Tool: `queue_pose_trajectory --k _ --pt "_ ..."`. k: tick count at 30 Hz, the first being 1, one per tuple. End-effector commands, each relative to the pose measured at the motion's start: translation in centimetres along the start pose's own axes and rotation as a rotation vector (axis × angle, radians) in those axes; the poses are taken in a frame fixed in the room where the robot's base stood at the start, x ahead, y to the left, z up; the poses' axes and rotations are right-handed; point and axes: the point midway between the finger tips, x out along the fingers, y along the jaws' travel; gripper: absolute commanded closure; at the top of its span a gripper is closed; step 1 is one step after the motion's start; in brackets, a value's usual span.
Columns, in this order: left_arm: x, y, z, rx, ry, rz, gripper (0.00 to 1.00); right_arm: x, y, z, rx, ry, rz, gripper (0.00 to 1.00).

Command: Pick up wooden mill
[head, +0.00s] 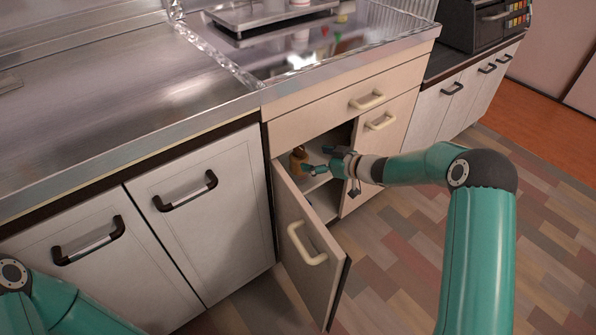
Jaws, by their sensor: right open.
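The wooden mill (298,160) is a small brown object standing on a shelf inside the open cabinet, near the left side of the opening. Its lower part is partly hidden by the cabinet door (305,243). My right gripper (318,161) reaches into the opening from the right. It is open, with its fingers pointing left toward the mill and a small gap seeming to lie between them. My left arm shows at the bottom left corner, but its gripper is out of the frame.
The cabinet door stands swung open toward the front, below the mill. A closed door (380,150) borders the opening on the right. A steel counter (110,110) lies above, with a dark appliance (485,22) at the far right. The tiled floor (400,260) is clear.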

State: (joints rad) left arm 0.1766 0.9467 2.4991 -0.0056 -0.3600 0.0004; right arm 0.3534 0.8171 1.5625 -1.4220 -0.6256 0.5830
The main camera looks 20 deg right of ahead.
Motion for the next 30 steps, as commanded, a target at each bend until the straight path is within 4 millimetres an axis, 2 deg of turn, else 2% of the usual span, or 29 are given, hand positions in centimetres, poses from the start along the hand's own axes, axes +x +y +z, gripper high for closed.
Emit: queue_pose_trajectory --k 3,11,19,23,29,30 --pt "0.6 -0.2 0.0 0.0 0.0 0.0 0.6 1.9 -0.1 0.1 -0.002 0.0 -0.002 0.11" --pt "1.3 -0.5 0.0 0.0 0.0 0.0 0.6 3.5 0.0 0.3 -0.002 -0.001 -0.002 0.11" --pt "3.0 -1.1 0.0 0.0 0.0 0.0 0.6 7.2 0.3 0.5 -0.003 0.0 -0.002 0.11" --pt "3.1 -1.1 0.0 0.0 0.001 0.0 0.6 7.9 0.3 0.3 -0.001 0.0 -0.002 0.11" --pt "3.0 -1.1 0.0 0.0 0.001 0.0 0.6 7.9 0.3 0.2 0.0 -0.001 -0.001 0.11" --pt "3.0 -1.1 -0.1 0.0 0.001 0.0 0.6 7.9 0.3 0.2 0.0 -0.001 -0.001 0.16"
